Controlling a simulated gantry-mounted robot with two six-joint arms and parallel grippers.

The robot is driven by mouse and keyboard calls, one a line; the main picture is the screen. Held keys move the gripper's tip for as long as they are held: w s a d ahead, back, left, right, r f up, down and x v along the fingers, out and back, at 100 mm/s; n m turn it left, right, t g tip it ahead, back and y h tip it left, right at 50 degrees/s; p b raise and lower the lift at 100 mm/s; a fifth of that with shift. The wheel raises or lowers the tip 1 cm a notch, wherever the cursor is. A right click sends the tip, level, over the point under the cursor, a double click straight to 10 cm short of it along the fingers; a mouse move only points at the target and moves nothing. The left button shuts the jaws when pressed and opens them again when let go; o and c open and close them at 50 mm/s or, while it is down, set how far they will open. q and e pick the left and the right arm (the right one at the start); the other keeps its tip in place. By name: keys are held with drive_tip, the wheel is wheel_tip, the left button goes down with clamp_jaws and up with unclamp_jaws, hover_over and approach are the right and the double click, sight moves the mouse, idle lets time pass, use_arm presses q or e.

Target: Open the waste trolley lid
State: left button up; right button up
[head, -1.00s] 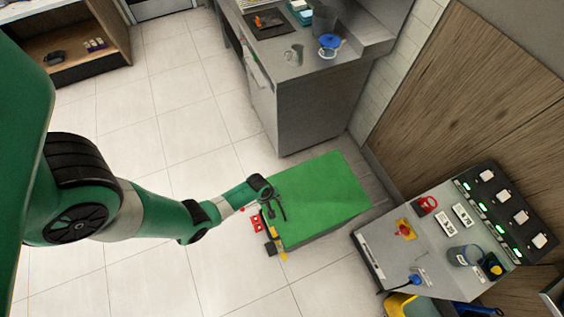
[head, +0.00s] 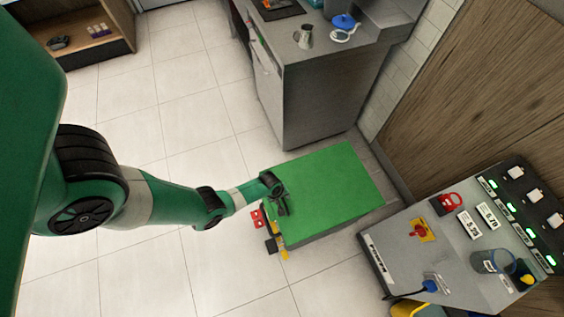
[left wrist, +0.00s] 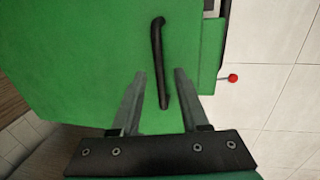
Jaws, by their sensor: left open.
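The waste trolley's flat green lid (head: 335,190) is shut and lies level beside the counter in the head view. The lid also fills much of the left wrist view (left wrist: 75,60). A black bar handle (left wrist: 158,50) is fixed on the lid. My left gripper (left wrist: 159,74) is open, with its two fingers on either side of the handle's near part in the picture. I cannot tell whether they touch the handle or the lid. In the head view my left gripper (head: 281,205) is over the lid's left edge and hides the handle. My right gripper is not in view.
A steel counter (head: 320,90) stands behind the trolley. A control panel (head: 405,250) with switches is at the right. A red part (head: 257,217) and yellow part (head: 284,254) sit by the trolley's left side. The tiled floor at left is clear.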

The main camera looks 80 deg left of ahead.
use_arm(q)
drive_tip(key=shift+c, duration=0.3)
clamp_jaws()
idle(1.1)
